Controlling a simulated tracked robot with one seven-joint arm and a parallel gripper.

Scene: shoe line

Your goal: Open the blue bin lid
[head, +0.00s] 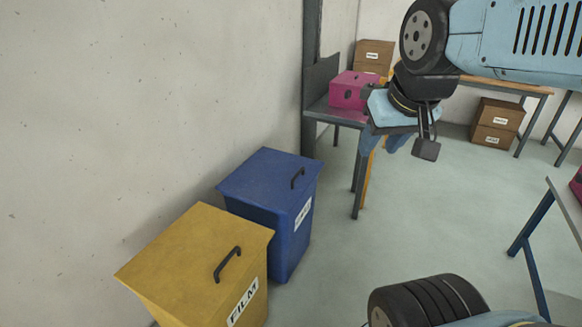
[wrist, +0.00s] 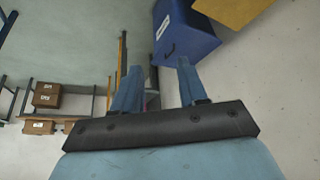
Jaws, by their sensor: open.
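The blue bin (head: 290,235) stands against the wall at the left middle of the head view, with its flat lid (head: 262,172) shut. A dark handle (head: 298,178) sits near the lid's right edge.
A yellow bin (head: 215,262) with a film label stands close in front of the blue bin. Behind my gripper is a bench (head: 320,108) with a magenta box (head: 350,90). Brown boxes (head: 495,122) are further back. Open floor (head: 330,250) lies right of the bins.

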